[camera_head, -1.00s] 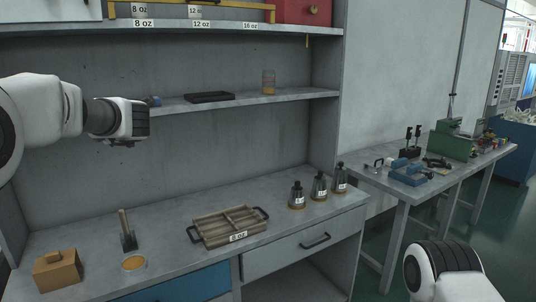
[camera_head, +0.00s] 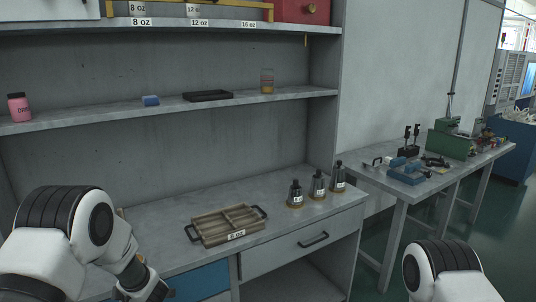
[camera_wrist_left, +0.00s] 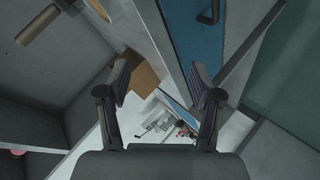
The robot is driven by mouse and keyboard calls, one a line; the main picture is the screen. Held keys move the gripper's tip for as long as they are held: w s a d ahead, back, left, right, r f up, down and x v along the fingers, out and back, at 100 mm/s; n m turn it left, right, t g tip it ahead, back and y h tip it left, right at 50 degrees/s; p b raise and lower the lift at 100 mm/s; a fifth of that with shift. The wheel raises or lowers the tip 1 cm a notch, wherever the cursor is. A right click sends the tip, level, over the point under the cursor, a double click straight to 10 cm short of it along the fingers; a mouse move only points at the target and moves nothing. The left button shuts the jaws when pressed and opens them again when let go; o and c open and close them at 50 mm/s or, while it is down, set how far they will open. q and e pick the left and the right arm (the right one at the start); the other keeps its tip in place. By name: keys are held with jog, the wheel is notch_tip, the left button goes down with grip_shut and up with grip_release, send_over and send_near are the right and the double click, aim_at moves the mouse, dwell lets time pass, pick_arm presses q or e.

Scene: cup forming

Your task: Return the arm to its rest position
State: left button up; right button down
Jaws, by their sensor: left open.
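My left arm (camera_head: 75,235) is bent at the lower left of the head view, in front of the bench, and hides part of its left end. Its gripper end is low and mostly out of clear sight there. In the left wrist view my left gripper (camera_wrist_left: 160,88) is open, its two fingers apart, with nothing held between them. My right arm (camera_head: 445,270) shows only as a link at the lower right of the head view; its gripper is out of view.
The shelf holds a pink jar (camera_head: 18,108), a blue block (camera_head: 151,101), a black tray (camera_head: 208,96) and a glass (camera_head: 267,82). A tan box (camera_wrist_left: 138,72) shows beyond the left fingers.

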pick_arm(q)
jog(key=s+d+f+m+g+h, duration=0.3)
jog(key=s+f+m, duration=0.6)
jog(key=s+f, duration=0.85)
jog(key=s+d+m+g+h, duration=0.1)
jog(key=s+d+m+h, duration=0.1)
jog(key=s, duration=0.5)
jog(key=s+d+m+g+h, duration=0.1)
jog(key=s+d+m+h, duration=0.1)
jog(key=s+d+m, duration=0.3)
jog(key=s+d+m+g+h, duration=0.1)
jog(key=s+d+m, duration=0.3)
jog(key=s, duration=0.5)
jog(key=shift+s+d+r+m+h, duration=0.15)
jog(key=shift+s+m+h, duration=0.25)
jog(key=shift+m+h, duration=0.15)
